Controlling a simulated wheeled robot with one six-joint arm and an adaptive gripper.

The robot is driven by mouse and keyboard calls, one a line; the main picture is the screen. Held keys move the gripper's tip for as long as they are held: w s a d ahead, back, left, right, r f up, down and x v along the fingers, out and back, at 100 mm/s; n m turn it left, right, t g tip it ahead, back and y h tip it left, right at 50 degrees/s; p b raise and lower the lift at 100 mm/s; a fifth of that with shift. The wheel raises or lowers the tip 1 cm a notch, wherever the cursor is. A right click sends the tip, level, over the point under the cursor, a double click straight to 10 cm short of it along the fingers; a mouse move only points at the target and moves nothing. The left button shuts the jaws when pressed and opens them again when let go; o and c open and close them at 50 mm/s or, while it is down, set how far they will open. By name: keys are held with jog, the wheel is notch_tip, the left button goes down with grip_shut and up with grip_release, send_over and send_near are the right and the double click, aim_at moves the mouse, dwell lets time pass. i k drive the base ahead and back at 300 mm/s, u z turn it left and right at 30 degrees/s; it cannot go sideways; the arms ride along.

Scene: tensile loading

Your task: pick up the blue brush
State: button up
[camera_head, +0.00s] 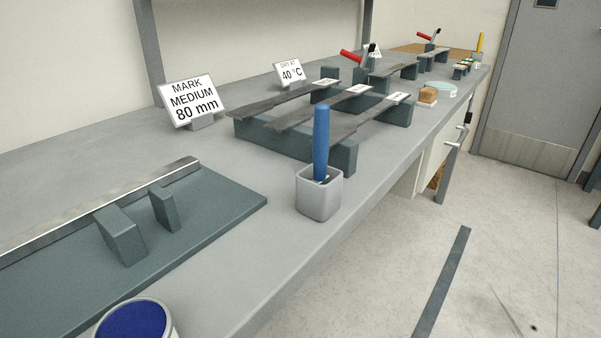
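The blue brush (321,140) stands nearly upright in a small light-grey square cup (319,196) near the front edge of the bench. Its blue handle points up; its lower end is hidden inside the cup. My gripper is not in view.
The grey bench (235,185) runs to the back right. Behind the cup, dark strips rest on a green-grey rack (270,138). A green board (225,205) with two upright blocks lies left, and a round blue-topped container (135,322) stands at the front. The floor (400,250) to the right is mostly clear.

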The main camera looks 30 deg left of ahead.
aim_at(321, 137)
jog(key=k, duration=1.1)
jog(key=u, duration=0.6)
jog(key=i, duration=1.2)
jog(key=u, duration=0.7)
